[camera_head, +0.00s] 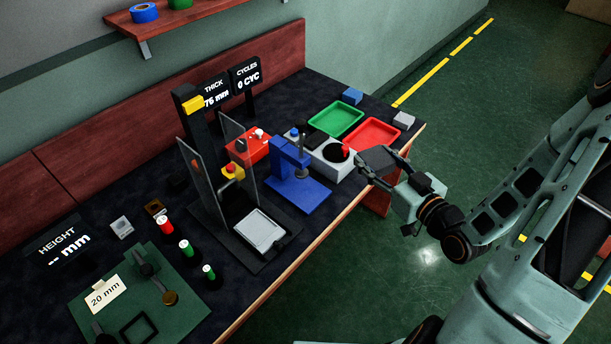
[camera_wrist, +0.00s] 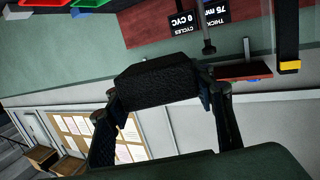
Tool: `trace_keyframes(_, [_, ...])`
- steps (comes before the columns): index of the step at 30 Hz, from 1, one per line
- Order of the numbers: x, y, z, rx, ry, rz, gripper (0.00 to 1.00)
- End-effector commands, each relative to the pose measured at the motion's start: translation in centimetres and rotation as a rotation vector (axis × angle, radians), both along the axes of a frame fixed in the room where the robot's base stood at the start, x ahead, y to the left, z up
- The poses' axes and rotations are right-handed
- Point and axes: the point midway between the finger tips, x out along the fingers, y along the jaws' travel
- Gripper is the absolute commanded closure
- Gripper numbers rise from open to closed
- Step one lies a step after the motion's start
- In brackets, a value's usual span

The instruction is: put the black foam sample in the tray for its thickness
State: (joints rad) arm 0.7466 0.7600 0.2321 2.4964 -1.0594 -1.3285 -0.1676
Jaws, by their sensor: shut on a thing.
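The black foam sample (camera_head: 377,158) is a dark block between the fingers of my gripper (camera_head: 386,170), which is shut on it. It is held up near the table's front edge, in front of the red tray in the head view. In the wrist view the foam (camera_wrist: 155,84) spans the gap between both fingers. The green tray (camera_head: 335,118) and the red tray (camera_head: 373,132) lie side by side at the table's right end, both looking empty. The thickness display (camera_head: 216,97) seems to read 75 mm.
A blue press-like stand (camera_head: 299,190) and a white box with a red button (camera_head: 332,160) stand left of my gripper. A blue block (camera_head: 352,96) and a grey block (camera_head: 403,120) flank the trays. A card reading 20 mm (camera_head: 105,294) lies on a green mat.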

Motion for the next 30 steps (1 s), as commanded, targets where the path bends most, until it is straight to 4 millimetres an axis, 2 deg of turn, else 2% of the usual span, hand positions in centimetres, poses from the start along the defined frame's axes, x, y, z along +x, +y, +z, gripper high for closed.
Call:
trace_keyframes(1, [0.1, 0.1, -1.5, -0.002, -0.002, 0.013, 0.62])
trace_keyframes(3, [0.2, 0.3, -2.7, -0.003, -0.003, 0.032, 0.62])
trace_keyframes(30, [-0.1, 3.0, -16.6, -0.002, 0.0, 0.302, 0.62])
